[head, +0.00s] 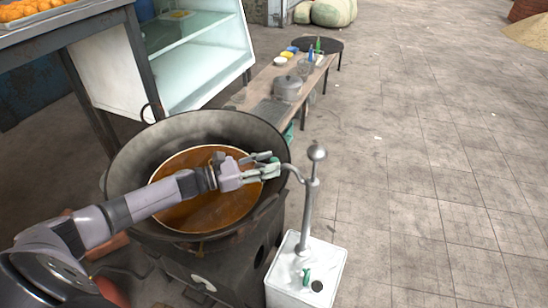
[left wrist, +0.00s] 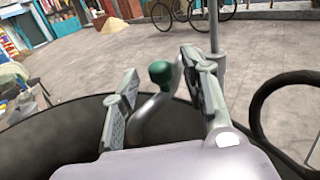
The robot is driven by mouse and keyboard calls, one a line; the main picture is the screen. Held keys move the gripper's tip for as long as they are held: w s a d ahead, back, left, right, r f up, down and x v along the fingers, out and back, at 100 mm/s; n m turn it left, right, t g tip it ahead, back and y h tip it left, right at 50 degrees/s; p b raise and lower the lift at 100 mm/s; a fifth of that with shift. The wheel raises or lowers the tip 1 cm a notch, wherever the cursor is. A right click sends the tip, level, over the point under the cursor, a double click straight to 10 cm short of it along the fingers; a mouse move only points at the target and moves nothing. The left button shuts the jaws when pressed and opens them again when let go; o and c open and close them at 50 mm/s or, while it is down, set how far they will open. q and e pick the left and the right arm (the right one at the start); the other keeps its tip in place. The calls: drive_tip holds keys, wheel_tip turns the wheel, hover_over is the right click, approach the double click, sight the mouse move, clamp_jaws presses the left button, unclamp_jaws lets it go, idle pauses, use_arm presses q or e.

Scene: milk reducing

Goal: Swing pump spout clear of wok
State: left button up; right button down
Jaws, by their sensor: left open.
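The big dark wok (head: 125,165) holds orange-brown liquid (head: 200,212) and sits on a dark stove. The pump is a white box (head: 298,283) with a grey upright post (head: 309,215) and a ball on top, standing right of the wok. Its curved metal spout (head: 293,172) reaches left to the wok's right rim. My left gripper (head: 269,167) is over that rim at the spout's end. In the left wrist view the gripper (left wrist: 163,105) is open, with the silver spout (left wrist: 152,118) and a green knob (left wrist: 160,72) between its fingers. Contact cannot be told. My right gripper is out of view.
A low wooden bench (head: 250,94) with a lidded pot (head: 288,88) and bottles stands behind the wok. A glass display case (head: 195,55) stands at the back left. The paved floor (head: 430,170) to the right is clear.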

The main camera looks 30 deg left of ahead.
use_arm(q)
drive_tip(key=shift+c, duration=0.2)
clamp_jaws()
idle(0.5)
idle(0.3)
